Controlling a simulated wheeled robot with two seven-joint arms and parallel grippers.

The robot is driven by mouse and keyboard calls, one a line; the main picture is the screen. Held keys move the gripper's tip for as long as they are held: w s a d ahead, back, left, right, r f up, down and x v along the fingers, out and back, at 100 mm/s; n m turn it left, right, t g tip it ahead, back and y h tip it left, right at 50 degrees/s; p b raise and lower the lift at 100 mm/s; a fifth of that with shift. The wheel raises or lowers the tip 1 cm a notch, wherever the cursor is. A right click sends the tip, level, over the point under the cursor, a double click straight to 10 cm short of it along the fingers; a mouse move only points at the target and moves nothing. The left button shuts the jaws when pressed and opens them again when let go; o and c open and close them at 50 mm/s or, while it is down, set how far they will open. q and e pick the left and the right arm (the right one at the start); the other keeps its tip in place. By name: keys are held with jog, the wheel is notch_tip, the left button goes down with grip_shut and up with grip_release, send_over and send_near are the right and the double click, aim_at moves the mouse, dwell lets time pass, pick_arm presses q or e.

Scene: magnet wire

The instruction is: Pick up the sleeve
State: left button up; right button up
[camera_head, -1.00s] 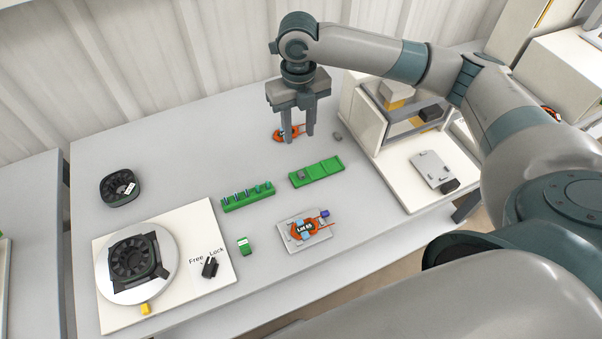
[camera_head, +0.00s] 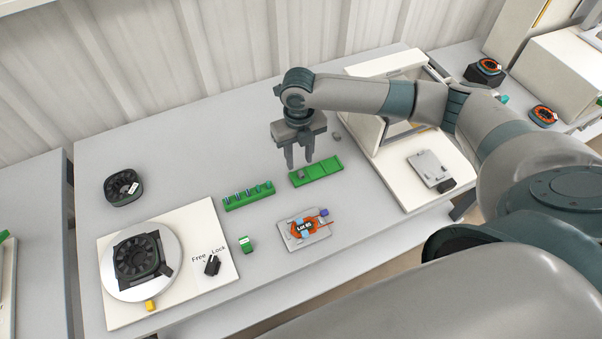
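No part is plainly marked as the sleeve. A green rack (camera_head: 248,197) holds several small upright pieces with blue and teal parts. A green tray (camera_head: 322,171) beside it has a small grey piece (camera_head: 302,174) at its left end. I cannot tell which of these is the sleeve. My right gripper (camera_head: 299,162) points down close above the left end of the tray, just behind the grey piece in the picture. Its two fingers are apart, with nothing visible between them. My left gripper is not in view.
A grey plate (camera_head: 288,238) carrying an orange coil part (camera_head: 304,227) lies in front of the tray. A green block (camera_head: 246,244) is left of it. A round fixture (camera_head: 112,284) holds a black fan part (camera_head: 137,257). Another fan part (camera_head: 122,187) lies behind. A white-framed station (camera_head: 400,185) stands right.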

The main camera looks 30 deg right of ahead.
aim_at(301, 172)
jog(key=shift+s+f+p, duration=0.1)
jog(key=shift+f+p, duration=0.25)
jog(key=shift+f, duration=0.05)
notch_tip(301, 172, down, 3)
jog(key=shift+s+d+f+p, duration=0.1)
jog(key=shift+p, duration=0.5)
jog(key=shift+f, duration=0.6)
grip_shut()
